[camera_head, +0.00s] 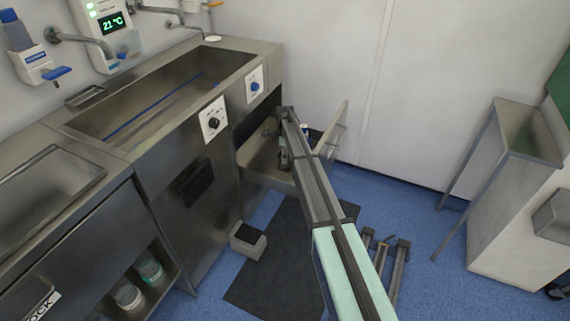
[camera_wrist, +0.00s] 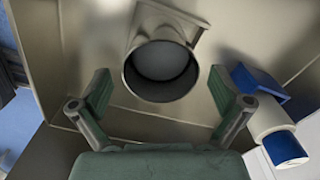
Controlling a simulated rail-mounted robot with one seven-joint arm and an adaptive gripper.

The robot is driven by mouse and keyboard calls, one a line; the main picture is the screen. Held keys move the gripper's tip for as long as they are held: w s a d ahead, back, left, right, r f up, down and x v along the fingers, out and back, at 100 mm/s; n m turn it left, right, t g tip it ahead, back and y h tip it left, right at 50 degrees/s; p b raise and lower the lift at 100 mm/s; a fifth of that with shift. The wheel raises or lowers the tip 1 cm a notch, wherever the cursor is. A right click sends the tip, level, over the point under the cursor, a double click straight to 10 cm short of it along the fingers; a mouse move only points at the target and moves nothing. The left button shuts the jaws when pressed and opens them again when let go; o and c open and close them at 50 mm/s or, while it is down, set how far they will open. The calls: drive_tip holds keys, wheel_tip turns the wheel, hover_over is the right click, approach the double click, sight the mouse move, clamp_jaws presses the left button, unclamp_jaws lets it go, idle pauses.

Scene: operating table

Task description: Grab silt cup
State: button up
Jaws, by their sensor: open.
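The silt cup appears to be the grey metal cylinder (camera_wrist: 160,70) in the wrist view, with a round, dark-rimmed mouth facing the camera and a squarish bracket or plate behind it. My gripper (camera_wrist: 161,90) is open, with one green-padded finger to the left of the cup and one to the right. Clear gaps show between the cup and both fingers. In the head view my arm reaches into the open drawer (camera_head: 262,172) under the sink unit, and the cup cannot be made out clearly there.
In the wrist view, blue-and-white containers (camera_wrist: 284,146) stand close to the right finger. Drawer walls surround the gripper. The steel sink (camera_head: 170,90) is left of the drawer. A foot pedal box (camera_head: 248,240) sits on the floor by a dark mat (camera_head: 262,275).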

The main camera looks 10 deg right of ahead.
sight(287, 167)
wheel_tip(287, 167, down, 4)
drive_tip(key=shift+f, duration=0.1)
drive_tip(key=c, duration=1.3)
